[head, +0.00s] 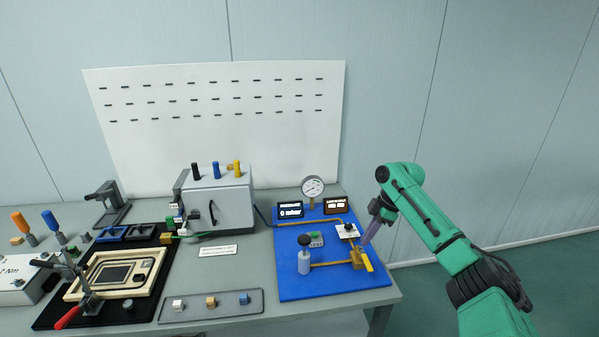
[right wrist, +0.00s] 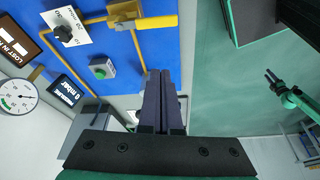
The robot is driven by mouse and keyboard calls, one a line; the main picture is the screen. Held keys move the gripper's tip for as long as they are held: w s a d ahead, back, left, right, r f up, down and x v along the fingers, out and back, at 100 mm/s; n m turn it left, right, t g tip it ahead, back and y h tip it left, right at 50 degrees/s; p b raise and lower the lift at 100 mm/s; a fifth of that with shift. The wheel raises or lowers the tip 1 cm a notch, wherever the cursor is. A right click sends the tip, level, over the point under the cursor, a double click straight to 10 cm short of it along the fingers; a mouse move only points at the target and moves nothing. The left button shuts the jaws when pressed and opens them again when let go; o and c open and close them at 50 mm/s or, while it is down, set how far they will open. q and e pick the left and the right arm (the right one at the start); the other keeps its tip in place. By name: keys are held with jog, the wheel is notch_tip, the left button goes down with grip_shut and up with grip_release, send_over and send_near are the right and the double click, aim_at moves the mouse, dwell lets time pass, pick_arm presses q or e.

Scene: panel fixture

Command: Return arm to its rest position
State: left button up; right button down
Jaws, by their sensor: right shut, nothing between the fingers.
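My right gripper (head: 370,232) is at the end of the green arm, above the right edge of the blue panel, close to the yellow valve handle (head: 368,262). In the right wrist view its two dark fingers (right wrist: 164,75) are together with nothing between them. The handle (right wrist: 150,22) lies beyond the fingertips there; I cannot tell whether they touch. A small green arm with a dark end (right wrist: 275,82), apparently my left one, shows at the right of the right wrist view. Its jaws are too small to read. It is not in the head view.
The blue panel (head: 325,285) carries a pressure gauge (head: 312,187), two displays, a green button (head: 316,239) and a knob plate (head: 347,231). A grey box (head: 220,202) and a black tray fixture (head: 50,318) stand left. The floor right of the table (head: 425,290) is clear beneath my arm.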

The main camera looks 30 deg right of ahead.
jog(key=shift+g+h, duration=0.6)
jog(key=shift+g, duration=0.2)
jog(key=a+f, duration=0.3)
jog(key=s+a+f, duration=0.1)
jog(key=a+f, duration=0.2)
jog(key=f, duration=0.1)
jog(key=s+a+f, duration=0.1)
jog(key=a+f, duration=0.2)
jog(key=a, duration=0.1)
jog(key=shift+f, duration=0.35)
jog(key=s+a+f+m, duration=0.1)
jog(key=s+a+f, duration=0.35)
jog(key=a, duration=0.45)
jog(key=s+a+r+m+t+h, duration=0.2)
jog(key=s+a+r+m+t, duration=0.15)
jog(key=s+a+m, duration=0.55)
jog(key=s+d+f+n+g, duration=0.1)
jog(key=s+f, duration=0.1)
jog(key=f, duration=1)
jog(key=s+d+f+n+g, duration=0.1)
jog(key=s+f, duration=0.1)
jog(key=f, duration=0.9)
jog(key=s+d+f+g, duration=0.1)
jog(key=s+d+f, duration=0.2)
jog(key=s+f, duration=1.1)
jog(key=shift+s, duration=0.9)
